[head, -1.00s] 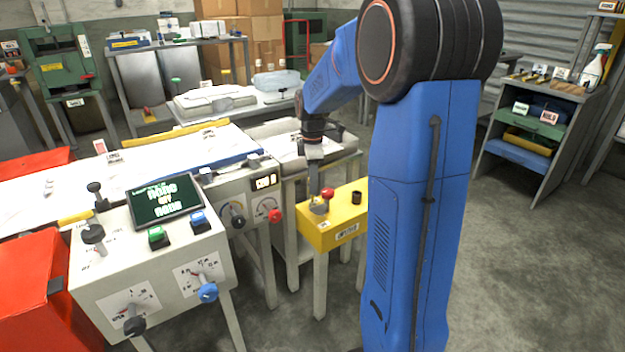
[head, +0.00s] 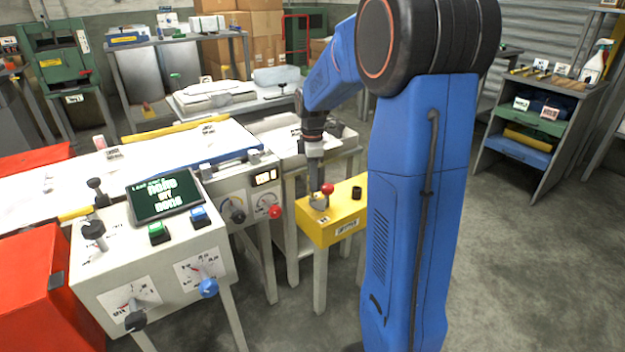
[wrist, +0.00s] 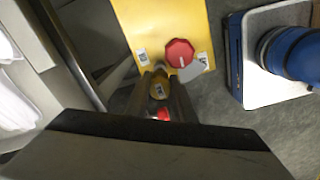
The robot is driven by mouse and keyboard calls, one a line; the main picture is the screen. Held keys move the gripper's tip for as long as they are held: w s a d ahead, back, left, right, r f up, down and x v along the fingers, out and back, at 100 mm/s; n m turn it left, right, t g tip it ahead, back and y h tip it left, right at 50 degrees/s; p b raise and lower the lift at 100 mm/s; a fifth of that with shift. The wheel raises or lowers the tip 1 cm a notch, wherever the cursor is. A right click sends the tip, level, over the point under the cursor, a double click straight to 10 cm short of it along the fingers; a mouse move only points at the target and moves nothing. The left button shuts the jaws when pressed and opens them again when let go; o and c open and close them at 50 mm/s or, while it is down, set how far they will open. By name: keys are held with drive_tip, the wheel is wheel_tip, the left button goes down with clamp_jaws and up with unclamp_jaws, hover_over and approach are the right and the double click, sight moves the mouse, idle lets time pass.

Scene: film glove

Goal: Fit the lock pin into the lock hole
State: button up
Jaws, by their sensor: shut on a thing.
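My gripper (wrist: 160,95) points down at the left end of the yellow box (head: 336,214); it also shows in the head view (head: 314,188). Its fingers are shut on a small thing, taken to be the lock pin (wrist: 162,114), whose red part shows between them. A round brass-coloured piece with a label (wrist: 158,88) also shows between the fingertips, close to the box's edge. A red knob (wrist: 179,53) with a grey metal plate (wrist: 193,70) sits on the box just beyond the fingertips. I cannot make out the lock hole or whether the pin touches it.
A black cylinder (head: 356,193) stands on the box's right part. A control console (head: 150,245) with a screen (head: 165,197) stands at left. A pale table (head: 340,140) is behind the box. The floor at right (head: 540,270) is clear.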

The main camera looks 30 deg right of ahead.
drive_tip(key=shift+f, duration=0.9)
idle(0.5)
drive_tip(key=o, duration=1.1)
wheel_tip(320, 180, up, 17)
drive_tip(key=shift+r, duration=0.2)
drive_tip(key=s+a+m+t, duration=0.1)
drive_tip(key=s+a+m, duration=0.2)
drive_tip(key=s+a, duration=0.35)
drive_tip(key=s+a+m+t, duration=0.1)
drive_tip(key=s+a+m, duration=0.25)
drive_tip(key=s, duration=0.55)
drive_tip(key=s+a+f+m+t, duration=0.1)
drive_tip(key=s+a+f+m, duration=0.2)
drive_tip(key=s, duration=0.4)
drive_tip(key=s+a+f+m+t, duration=0.1)
drive_tip(key=s+a+f+m, duration=0.1)
drive_tip(key=s+f, duration=0.4)
drive_tip(key=shift+s+a+m+t, duration=0.4)
drive_tip(key=shift+s+m, duration=0.35)
drive_tip(key=shift+s, duration=0.1)
